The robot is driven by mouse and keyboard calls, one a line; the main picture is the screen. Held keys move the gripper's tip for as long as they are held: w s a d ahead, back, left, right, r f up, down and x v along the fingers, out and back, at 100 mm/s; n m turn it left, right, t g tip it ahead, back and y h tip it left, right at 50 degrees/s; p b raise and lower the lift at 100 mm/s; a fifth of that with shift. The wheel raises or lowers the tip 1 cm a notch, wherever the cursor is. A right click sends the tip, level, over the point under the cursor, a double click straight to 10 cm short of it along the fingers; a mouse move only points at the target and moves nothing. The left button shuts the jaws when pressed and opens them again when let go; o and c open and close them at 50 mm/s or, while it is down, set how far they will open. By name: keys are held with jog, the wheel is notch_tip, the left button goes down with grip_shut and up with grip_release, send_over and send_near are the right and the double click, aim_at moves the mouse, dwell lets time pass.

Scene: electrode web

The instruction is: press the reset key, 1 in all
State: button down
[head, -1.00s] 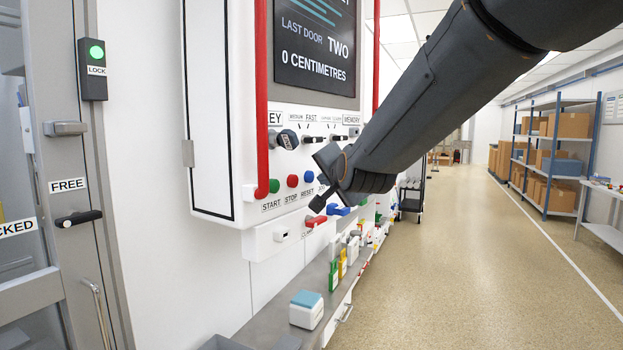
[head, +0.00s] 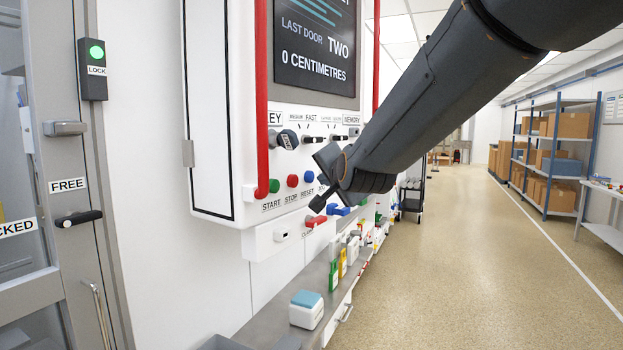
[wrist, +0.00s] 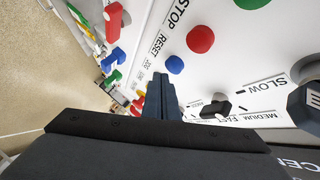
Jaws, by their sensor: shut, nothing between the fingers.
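The reset key is a round blue button (head: 308,177) on the white control panel, with the label RESET below it. It also shows in the wrist view (wrist: 175,64), next to its printed label. My gripper (head: 318,203) is shut and empty, in front of the panel, lower and to the right of the blue key in the head view. In the wrist view my shut fingers (wrist: 160,80) point toward the panel, and their tips appear just below and left of the blue key. I see no contact between them and the key.
The red stop button (head: 292,181) and green start button (head: 274,186) sit left of the reset key. A red vertical rail (head: 262,120) runs down beside them. A red lever (head: 315,221) is below. A dark selector knob (head: 287,140) is above. The aisle floor at right is clear.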

dwell(0.3)
jog(key=shift+w+a, duration=0.2)
jog(key=shift+a, duration=0.15)
jog(key=shift+w+a, duration=0.2)
jog(key=shift+a, duration=0.2)
dwell(0.8)
dwell(0.3)
jog(key=shift+s+d+b, duration=0.4)
jog(key=shift+d+b, duration=0.25)
jog(key=shift+d, duration=0.1)
jog(key=shift+d, duration=0.1)
jog(key=shift+s+d+b, duration=0.4)
jog(key=shift+d+b, duration=0.3)
jog(key=shift+b, duration=0.25)
jog(key=shift+s+d+b, duration=0.35)
jog(key=shift+d+b, duration=0.4)
jog(key=shift+b, duration=0.2)
jog(key=shift+s+d+b, duration=0.4)
jog(key=shift+d+b, duration=0.3)
jog(key=shift+b, duration=0.25)
